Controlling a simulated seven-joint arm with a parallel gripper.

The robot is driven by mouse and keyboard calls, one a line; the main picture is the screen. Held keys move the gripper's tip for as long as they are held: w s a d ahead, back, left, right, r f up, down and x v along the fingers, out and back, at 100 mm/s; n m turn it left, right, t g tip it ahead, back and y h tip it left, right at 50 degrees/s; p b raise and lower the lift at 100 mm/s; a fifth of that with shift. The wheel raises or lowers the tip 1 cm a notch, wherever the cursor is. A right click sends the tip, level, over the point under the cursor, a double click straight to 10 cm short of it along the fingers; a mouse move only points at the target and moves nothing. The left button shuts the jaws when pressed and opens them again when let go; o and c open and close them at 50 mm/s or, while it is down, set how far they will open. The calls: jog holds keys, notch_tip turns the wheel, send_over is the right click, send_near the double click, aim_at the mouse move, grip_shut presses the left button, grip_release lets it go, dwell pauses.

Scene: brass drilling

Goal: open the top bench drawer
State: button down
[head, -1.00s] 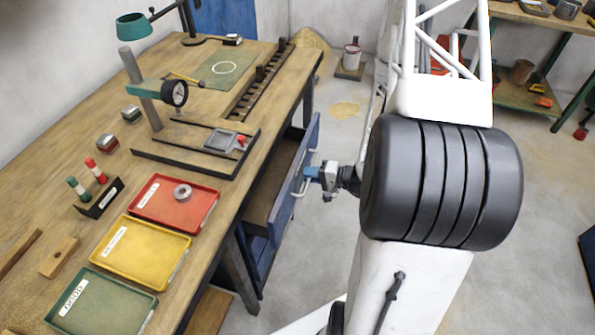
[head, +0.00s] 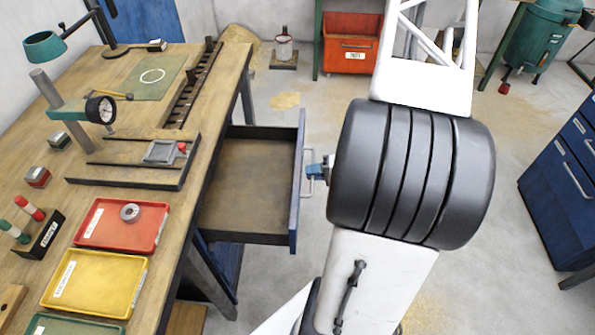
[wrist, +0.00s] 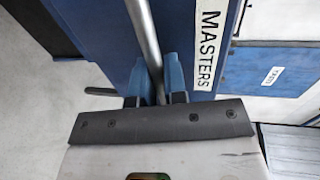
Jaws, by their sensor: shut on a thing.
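The top bench drawer (head: 248,190) stands well out from under the wooden bench in the head view. Its inside looks empty, and its blue front (head: 298,185) faces right. My gripper (head: 318,174) is at the drawer's pale bar handle (head: 308,180), mostly hidden behind my dark arm link. In the wrist view my gripper's blue fingers (wrist: 158,80) are shut on the metal handle bar (wrist: 147,40), one on each side. The blue drawer front beside it carries a white label reading MASTERS (wrist: 206,45).
The bench top (head: 50,160) holds a dial gauge stand (head: 100,110), a red tray (head: 115,238) and a yellow tray (head: 92,280). A blue cabinet (head: 560,185) stands at the right. Open floor lies between the drawer and that cabinet.

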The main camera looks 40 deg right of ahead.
jog(key=shift+f+v, duration=0.2)
jog(key=shift+v, duration=0.75)
jog(key=shift+f+v, duration=0.2)
jog(key=shift+v, duration=0.75)
jog(key=shift+d, duration=0.15)
jog(key=c, duration=1.2)
grip_release()
jog(key=shift+s, duration=0.1)
jog(key=v, duration=0.7)
jog(key=shift+s+d, duration=0.15)
jog(key=shift+d, duration=0.05)
jog(key=shift+r, duration=0.1)
